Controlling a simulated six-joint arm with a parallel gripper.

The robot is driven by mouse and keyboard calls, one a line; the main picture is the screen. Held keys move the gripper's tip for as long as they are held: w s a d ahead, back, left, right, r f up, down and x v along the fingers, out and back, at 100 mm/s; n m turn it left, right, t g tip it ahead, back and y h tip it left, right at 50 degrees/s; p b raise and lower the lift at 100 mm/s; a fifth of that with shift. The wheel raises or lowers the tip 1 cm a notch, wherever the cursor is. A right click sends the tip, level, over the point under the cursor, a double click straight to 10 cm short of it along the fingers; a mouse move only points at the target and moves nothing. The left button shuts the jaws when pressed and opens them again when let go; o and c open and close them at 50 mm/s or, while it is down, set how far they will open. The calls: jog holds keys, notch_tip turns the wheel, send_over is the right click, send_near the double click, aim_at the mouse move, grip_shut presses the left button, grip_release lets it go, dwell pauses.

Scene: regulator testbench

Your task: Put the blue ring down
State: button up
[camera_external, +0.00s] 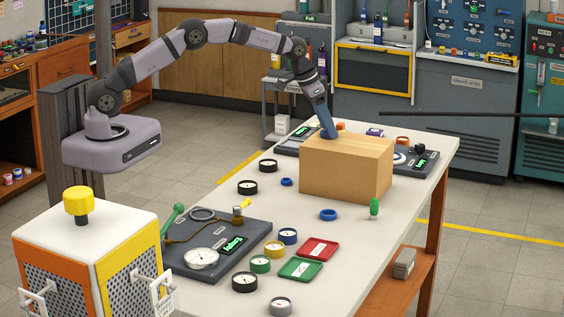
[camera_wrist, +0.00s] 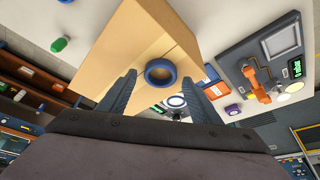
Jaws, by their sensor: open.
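A blue ring (camera_wrist: 148,75) shows in the wrist view between the two fingertips of my gripper (camera_wrist: 159,78), with a visible gap on each side. My gripper is open. The ring overlaps the edge of a large wooden box (camera_wrist: 120,50); whether it rests on a surface is hard to tell. In the external view my gripper (camera_external: 327,131) is at the far side of the box (camera_external: 335,172), its tips hidden behind it. The ring between the fingers is hidden there.
Several gauges, a red tray (camera_external: 318,249), a green tray (camera_external: 300,269) and a grey test panel (camera_external: 212,268) occupy the near table. The right front tabletop is clear.

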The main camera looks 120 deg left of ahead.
jog(key=b+v, duration=0.3)
jog(key=v, duration=0.8)
jog(key=shift+r, duration=0.35)
jog(key=shift+s, duration=0.1)
jog(key=s+d+f+m+g+h, duration=0.1)
jog(key=d+f+m, duration=0.15)
jog(key=d, duration=0.95)
jog(key=s+d+f+m+h, duration=0.1)
jog(key=d+f, duration=0.3)
jog(key=d, duration=0.8)
jog(key=s+d+f+m+g, duration=0.1)
jog(key=s+d+f, duration=0.3)
jog(key=s+d, duration=0.5)
jog(key=s+d+f+m+g, duration=0.1)
jog(key=s+d+f+m, duration=0.2)
jog(key=s+d, duration=0.6)
jog(key=shift+s+f+g+h, duration=0.3)
jog(key=shift+s+f+h, duration=0.1)
jog(key=shift+s+f, duration=0.55)
jog(key=shift+a, duration=0.1)
